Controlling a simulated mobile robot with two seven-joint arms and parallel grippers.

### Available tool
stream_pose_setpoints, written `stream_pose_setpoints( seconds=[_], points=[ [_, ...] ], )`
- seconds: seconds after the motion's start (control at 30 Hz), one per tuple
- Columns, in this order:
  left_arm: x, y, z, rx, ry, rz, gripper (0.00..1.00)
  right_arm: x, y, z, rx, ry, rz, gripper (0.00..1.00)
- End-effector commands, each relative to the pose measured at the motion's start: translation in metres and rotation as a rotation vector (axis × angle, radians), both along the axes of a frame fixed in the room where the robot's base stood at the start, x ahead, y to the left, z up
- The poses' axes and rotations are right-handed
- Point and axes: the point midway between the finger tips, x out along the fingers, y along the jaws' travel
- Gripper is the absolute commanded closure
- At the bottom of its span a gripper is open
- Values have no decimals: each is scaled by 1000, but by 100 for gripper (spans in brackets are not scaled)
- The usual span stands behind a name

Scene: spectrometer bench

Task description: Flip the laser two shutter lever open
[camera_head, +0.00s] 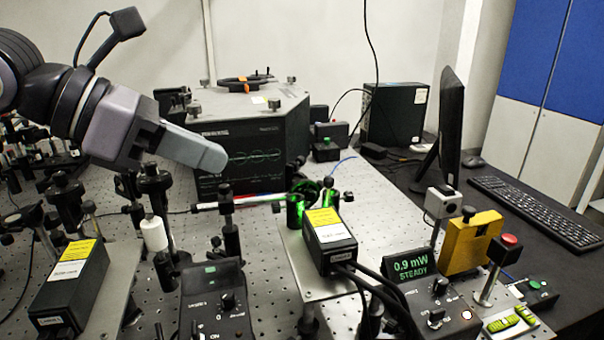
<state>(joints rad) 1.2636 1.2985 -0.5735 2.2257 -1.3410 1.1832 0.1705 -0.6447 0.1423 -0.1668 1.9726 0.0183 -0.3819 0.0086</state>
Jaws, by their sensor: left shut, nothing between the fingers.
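Two black laser boxes with yellow labels stand on the bench. One laser box (318,256) is at the centre, and another laser box (82,277) is at the lower left; their small nameplates are too small to read surely. Green light glows on mounts (295,211) just beyond the centre box. I cannot make out a shutter lever for certain on either box. My left gripper (212,158) comes in from the upper left, shut and empty. It appears above the bench, up and left of the centre laser box, apart from it. My right gripper is not in view.
A display (409,266) reads "0.9 mW STEADY" on a black control box. Another control box (215,305) is at the lower middle. A large black instrument (262,143) stands behind my gripper. Optical posts crowd the left; a yellow block (471,243) and monitor (449,135) are right.

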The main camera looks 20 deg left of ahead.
Motion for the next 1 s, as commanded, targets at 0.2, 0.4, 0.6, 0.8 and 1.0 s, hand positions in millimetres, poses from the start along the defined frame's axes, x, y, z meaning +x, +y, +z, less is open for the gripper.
stream_pose_setpoints(
  seconds=[0.2, 0.4, 0.6, 0.8, 1.0],
  points=[
    [3, -3, -3, -1, 2, -2, 100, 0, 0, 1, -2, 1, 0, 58],
    [18, -21, -17, -2, 5, -6, 100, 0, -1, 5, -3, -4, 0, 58],
    [42, -47, -39, -4, 4, -7, 100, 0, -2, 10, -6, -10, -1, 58],
    [65, -71, -53, -5, 2, -4, 100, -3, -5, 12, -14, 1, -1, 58],
    [80, -86, -55, -4, 0, -3, 100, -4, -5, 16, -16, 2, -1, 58]
  ],
)
